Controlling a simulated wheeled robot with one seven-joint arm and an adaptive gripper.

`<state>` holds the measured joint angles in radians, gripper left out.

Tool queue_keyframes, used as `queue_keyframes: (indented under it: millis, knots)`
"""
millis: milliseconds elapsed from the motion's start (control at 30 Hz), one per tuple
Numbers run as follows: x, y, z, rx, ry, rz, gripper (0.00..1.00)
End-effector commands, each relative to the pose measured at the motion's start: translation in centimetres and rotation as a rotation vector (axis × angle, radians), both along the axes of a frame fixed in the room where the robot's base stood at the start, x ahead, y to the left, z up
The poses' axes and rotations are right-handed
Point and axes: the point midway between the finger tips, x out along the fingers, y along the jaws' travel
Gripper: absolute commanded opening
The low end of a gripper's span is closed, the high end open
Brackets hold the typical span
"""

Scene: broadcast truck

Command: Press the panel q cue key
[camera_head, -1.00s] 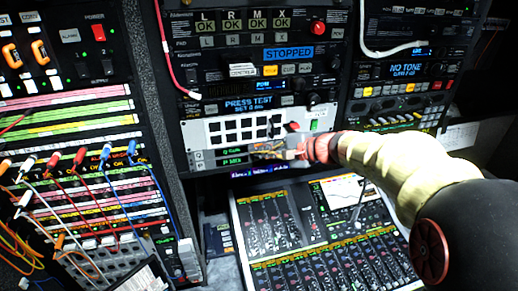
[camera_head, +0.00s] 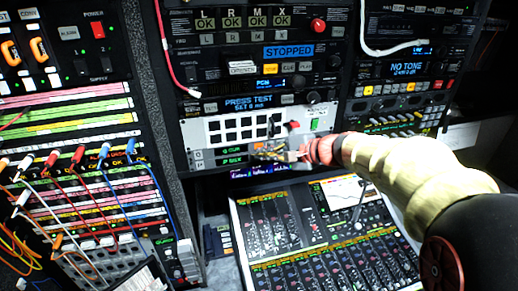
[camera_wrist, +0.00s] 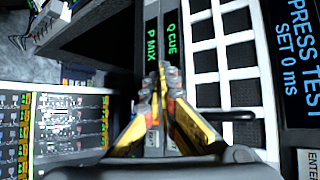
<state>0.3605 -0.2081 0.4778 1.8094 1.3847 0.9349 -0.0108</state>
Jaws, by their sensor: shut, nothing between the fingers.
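In the wrist view Q CUE (camera_wrist: 172,38) and P MIX (camera_wrist: 151,45) run vertically above my gripper (camera_wrist: 160,75). My gripper (camera_head: 259,152) is shut and empty, in front of the strips' right part. I cannot tell whether its tips touch the panel.
A mixing console (camera_head: 325,235) lies below the panel. A PRESS TEST display (camera_head: 248,103) is above it. A patch bay with cables (camera_head: 80,190) fills the left.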

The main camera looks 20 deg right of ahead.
Motion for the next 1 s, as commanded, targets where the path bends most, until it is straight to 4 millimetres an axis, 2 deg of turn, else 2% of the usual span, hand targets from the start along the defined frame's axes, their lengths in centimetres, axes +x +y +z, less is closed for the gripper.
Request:
queue_keyframes:
  millis: [267, 733, 1000]
  knots:
    - [-0.5, 0.0, 0.0, 0.001, -0.001, 0.000, 0.00]
    - [-4.5, 0.0, 0.0, 0.001, -0.001, 0.000, 0.00]
    - [-5.0, 0.0, 0.0, 0.001, 0.001, 0.000, 0.00]
